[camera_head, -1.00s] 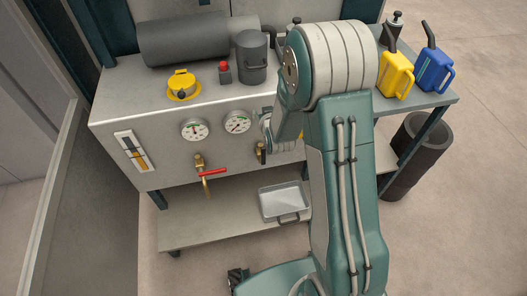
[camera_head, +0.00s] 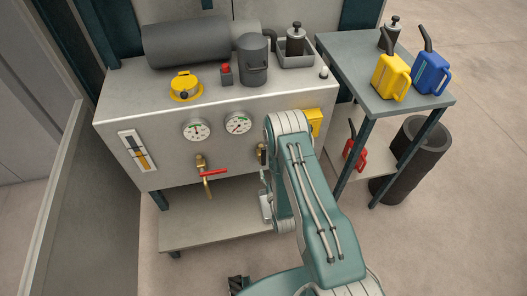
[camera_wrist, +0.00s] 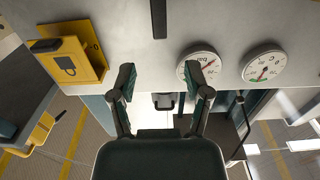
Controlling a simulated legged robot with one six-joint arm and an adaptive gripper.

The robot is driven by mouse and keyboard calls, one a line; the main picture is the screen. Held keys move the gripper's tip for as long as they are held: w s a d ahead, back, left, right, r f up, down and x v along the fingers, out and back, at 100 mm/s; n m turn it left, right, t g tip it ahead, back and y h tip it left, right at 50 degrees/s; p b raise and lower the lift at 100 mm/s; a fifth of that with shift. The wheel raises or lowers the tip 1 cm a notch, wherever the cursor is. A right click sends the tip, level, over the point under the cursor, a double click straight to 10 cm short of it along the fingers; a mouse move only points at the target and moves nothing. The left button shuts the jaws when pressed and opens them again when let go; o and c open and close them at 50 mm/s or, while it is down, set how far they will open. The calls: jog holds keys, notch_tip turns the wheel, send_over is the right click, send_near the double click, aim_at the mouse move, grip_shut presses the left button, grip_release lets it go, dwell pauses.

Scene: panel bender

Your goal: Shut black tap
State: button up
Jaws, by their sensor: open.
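The black tap (camera_head: 262,154) is on the front panel of the grey bench, right of the gauges. Its black handle points down, and my arm partly covers its right side. In the wrist view, which looks upside down, a black bar that appears to be its handle (camera_wrist: 158,18) stands at the top edge. My gripper (camera_wrist: 158,73) is open, its two fingers apart and empty, with the bar beyond the fingertips and in line with the gap.
A red-handled brass tap (camera_head: 207,172) is to the left, below two gauges (camera_head: 238,123). A yellow box (camera_head: 315,122) is on the panel to the right; it also shows in the wrist view (camera_wrist: 68,60). A side table (camera_head: 345,55) holds jugs.

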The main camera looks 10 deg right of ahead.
aim_at(264, 152)
jog(key=w, duration=1)
jog(key=shift+w, duration=0.25)
grip_shut()
